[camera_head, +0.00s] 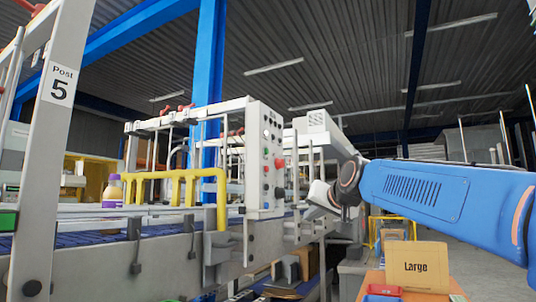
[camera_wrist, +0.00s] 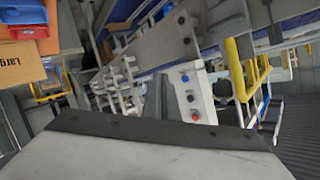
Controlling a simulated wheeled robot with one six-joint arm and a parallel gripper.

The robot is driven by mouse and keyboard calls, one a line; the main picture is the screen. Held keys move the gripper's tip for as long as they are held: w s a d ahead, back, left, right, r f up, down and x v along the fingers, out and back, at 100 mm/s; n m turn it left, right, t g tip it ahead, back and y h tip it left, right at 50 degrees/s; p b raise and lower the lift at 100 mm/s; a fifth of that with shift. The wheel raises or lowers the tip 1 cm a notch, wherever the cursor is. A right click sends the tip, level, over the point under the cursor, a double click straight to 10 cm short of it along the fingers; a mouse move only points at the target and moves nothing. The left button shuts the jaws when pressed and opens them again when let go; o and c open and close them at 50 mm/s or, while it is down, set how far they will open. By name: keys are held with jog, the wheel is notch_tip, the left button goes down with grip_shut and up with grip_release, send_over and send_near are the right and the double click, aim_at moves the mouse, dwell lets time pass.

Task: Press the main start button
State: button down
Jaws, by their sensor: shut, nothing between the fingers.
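The light grey control panel (camera_head: 264,183) stands upright at the end of the conveyor frame, left of my arm. It carries a column of small dark and coloured buttons and a larger red button (camera_head: 279,163). I cannot tell which one is the main start button.
A cardboard box marked Large (camera_head: 416,268) stands at the lower right. A post marked 5 (camera_head: 36,200) is at the left.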

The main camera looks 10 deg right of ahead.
aim_at(267, 151)
jog(key=w+r+t, duration=0.1)
jog(key=w+r, duration=0.3)
jog(key=r, duration=0.3)
jog(key=w+r+m+t, duration=0.1)
jog(key=w+r+t, duration=0.1)
jog(key=w+r, duration=0.3)
jog(key=w+r+m+t, duration=0.1)
jog(key=w+r, duration=0.4)
jog(key=r, duration=0.5)
jog(key=shift+d+r+t+y, duration=0.3)
jog(key=shift+d+r+t, duration=0.1)
jog(key=shift+t, duration=0.3)
jog(key=w+a, duration=0.5)
jog(key=a, duration=0.2)
jog(key=shift+w+a, duration=0.15)
dwell(0.7)
jog(key=shift+w+a, duration=0.2)
jog(key=shift+a, duration=0.05)
